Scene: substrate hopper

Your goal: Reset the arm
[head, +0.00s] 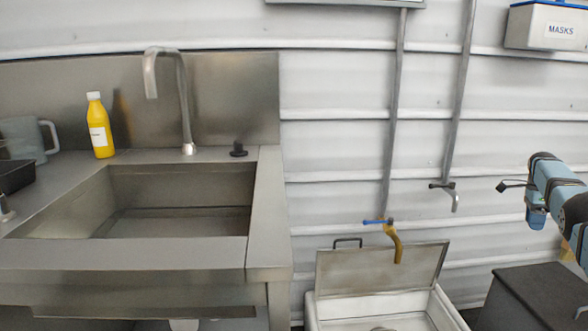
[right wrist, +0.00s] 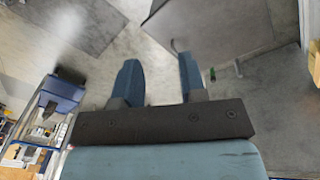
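My right arm comes in from the right edge in the head view, raised in front of the wall. Its gripper end (head: 536,215) points down and is small there. In the right wrist view my right gripper (right wrist: 160,72) has its two blue fingers spread apart with nothing between them, only grey floor beyond. It touches nothing that I can see. My left arm and left gripper are not in view.
A steel sink (head: 180,222) with a tap (head: 184,100) stands at left, with a yellow bottle (head: 100,126) and a grey jug (head: 27,138). A masks box (head: 548,27) hangs above.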

